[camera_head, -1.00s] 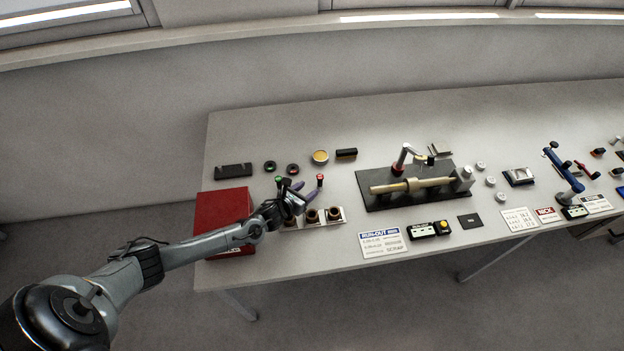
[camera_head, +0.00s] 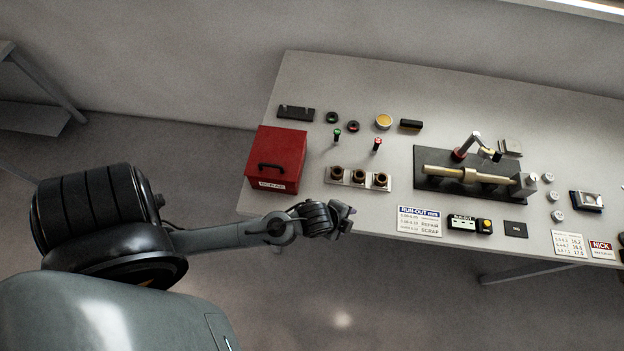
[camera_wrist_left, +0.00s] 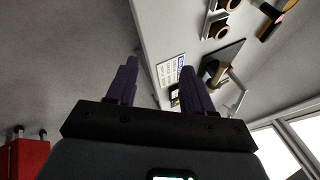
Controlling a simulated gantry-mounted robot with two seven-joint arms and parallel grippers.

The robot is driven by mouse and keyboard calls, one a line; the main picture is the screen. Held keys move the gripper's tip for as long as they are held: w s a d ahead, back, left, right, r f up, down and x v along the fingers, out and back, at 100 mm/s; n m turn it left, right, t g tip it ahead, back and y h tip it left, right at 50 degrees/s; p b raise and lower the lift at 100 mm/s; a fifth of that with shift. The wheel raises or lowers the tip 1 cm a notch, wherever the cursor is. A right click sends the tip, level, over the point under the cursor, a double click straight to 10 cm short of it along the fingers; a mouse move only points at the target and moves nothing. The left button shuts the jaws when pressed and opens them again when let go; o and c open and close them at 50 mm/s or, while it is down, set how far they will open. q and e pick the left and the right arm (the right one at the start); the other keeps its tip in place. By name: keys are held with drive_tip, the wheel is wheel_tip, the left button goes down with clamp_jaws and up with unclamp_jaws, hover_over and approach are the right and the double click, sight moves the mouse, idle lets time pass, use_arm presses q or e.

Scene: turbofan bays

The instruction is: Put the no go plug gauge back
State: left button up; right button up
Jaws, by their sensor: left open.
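A red-topped plug gauge (camera_head: 377,144) and a green-topped plug gauge (camera_head: 337,136) stand upright on the table, side by side; I take the red one for the no go gauge, but no marking is legible. My left gripper (camera_head: 347,216) is beyond the table's front edge, below the plate of bushings and apart from both gauges. In the left wrist view its two dark fingers (camera_wrist_left: 160,66) are spread with nothing between them. My right gripper is not in view.
A plate with three bushings (camera_head: 358,178) lies in front of the gauges. A dark slotted block (camera_head: 296,113), rings and a yellow-topped disc (camera_head: 384,121) lie behind. A shaft fixture (camera_head: 430,185) stands right.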

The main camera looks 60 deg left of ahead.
use_arm(q)
drive_tip(key=s+r+n+g, duration=0.3)
drive_tip(key=s+r+n, duration=0.5)
drive_tip(key=s+n, duration=0.2)
drive_tip(key=shift+s+a, duration=0.2)
drive_tip(key=shift+s, duration=0.25)
wheel_tip(320, 180, up, 10)
drive_tip(key=p, duration=1)
drive_tip(key=shift+c, duration=0.2)
